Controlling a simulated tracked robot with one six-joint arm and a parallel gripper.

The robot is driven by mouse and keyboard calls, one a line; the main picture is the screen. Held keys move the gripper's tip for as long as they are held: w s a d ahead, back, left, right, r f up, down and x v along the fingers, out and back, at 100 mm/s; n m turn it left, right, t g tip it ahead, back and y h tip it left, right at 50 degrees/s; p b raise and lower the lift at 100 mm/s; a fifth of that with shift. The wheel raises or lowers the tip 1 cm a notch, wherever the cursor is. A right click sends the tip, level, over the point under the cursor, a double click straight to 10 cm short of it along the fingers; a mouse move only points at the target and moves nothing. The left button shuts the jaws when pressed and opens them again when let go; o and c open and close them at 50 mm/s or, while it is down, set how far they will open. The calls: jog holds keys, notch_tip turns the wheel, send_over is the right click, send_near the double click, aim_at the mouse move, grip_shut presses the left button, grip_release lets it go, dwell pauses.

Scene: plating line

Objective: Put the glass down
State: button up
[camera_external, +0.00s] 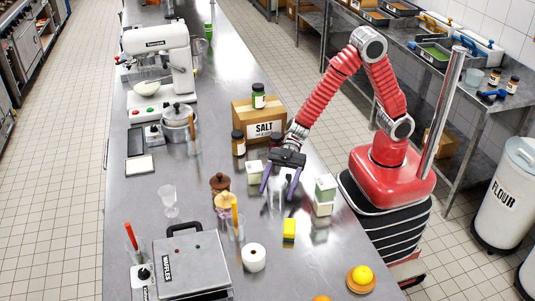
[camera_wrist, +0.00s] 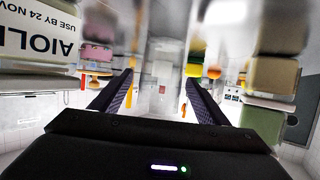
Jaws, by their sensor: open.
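My gripper (camera_external: 280,187) hangs low over the steel counter, its two dark purple fingers spread apart. A clear glass (camera_external: 277,199) appears to stand on the counter between and just below the fingers. It is faint, and I cannot tell whether a finger touches it.
A yellow block (camera_external: 289,228) lies in front. A SALT carton (camera_external: 264,129) with a green jar on top stands behind.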

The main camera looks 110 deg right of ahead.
jog(key=v, duration=1)
jog(key=shift+s+d, duration=0.25)
jog(key=shift+r, duration=0.1)
jog(key=w+d+r+m+t+h, duration=0.3)
jog(key=w+d+r+t+h, duration=0.1)
jog(key=d+r+h, duration=0.25)
jog(key=s+d+r+m+h, duration=0.4)
jog(key=d+h, duration=0.2)
jog(key=d, duration=0.2)
jog(key=s+a+f+m+g, duration=0.1)
jog(key=s+a+m+g, duration=0.1)
jog(key=s, duration=0.9)
jog(key=s+a+f+m+g+y, duration=0.1)
jog(key=s+a+g, duration=0.2)
jog(key=s, duration=0.9)
jog(key=shift+a+m+g, duration=0.15)
jog(key=shift+m+g, duration=0.25)
jog(key=shift+g, duration=0.4)
